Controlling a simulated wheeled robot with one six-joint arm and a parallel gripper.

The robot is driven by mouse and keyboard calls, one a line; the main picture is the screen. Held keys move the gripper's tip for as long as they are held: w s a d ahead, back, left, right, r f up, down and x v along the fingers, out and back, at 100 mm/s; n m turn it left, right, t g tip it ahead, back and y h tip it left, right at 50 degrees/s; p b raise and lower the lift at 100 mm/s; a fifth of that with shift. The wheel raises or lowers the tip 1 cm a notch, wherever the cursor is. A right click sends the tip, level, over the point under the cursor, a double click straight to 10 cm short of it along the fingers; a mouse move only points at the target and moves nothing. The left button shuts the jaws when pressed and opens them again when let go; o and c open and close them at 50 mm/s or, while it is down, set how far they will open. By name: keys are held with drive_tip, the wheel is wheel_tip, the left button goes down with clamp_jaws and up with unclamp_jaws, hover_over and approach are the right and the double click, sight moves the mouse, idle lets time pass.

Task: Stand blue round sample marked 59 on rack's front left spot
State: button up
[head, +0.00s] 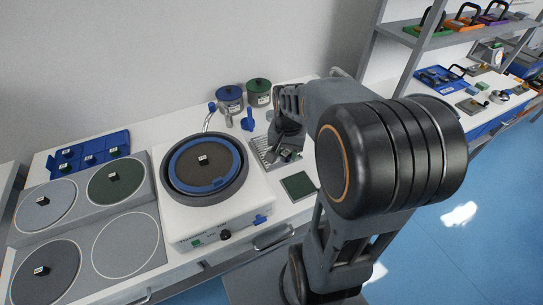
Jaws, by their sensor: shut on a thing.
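My gripper (283,148) is at the far end of my arm, low over the grey ribbed tray right of the round machine. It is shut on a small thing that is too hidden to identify. The blue rack (124,138) lies at the back left of the bench, with several small dark pieces with white labels on it. Their numbers are too small to read. I cannot pick out the blue round sample marked 59, and I cannot tell whether the rack's front left spot is free.
The round machine (224,205) with a blue ring stands mid-bench. Left are several round discs, some bearing dark labelled pieces. Blue (230,97) and green (259,92) lidded pots stand behind. A dark green pad (298,186) lies right. Shelves (455,40) stand at the far right.

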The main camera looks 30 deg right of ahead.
drive_tip(key=w+f, duration=0.3)
drive_tip(key=w, duration=0.1)
drive_tip(key=w+f+p, duration=0.1)
drive_tip(key=w+f, duration=0.1)
drive_tip(key=w, duration=0.2)
drive_tip(key=w+d+f, duration=0.1)
drive_tip(key=w+f, duration=0.2)
drive_tip(key=shift+w+f, duration=0.3)
drive_tip(key=shift+w, duration=0.1)
drive_tip(key=shift+w+d+f+p, duration=0.1)
drive_tip(key=shift+f+p, duration=0.1)
drive_tip(key=shift+f, duration=0.7)
drive_tip(key=shift+w+f+p, duration=0.1)
drive_tip(key=shift+f+p, duration=0.05)
drive_tip(key=shift+f, duration=0.75)
drive_tip(key=shift+f, duration=0.2)
drive_tip(key=o, duration=1.1)
drive_tip(key=shift+r, duration=0.1)
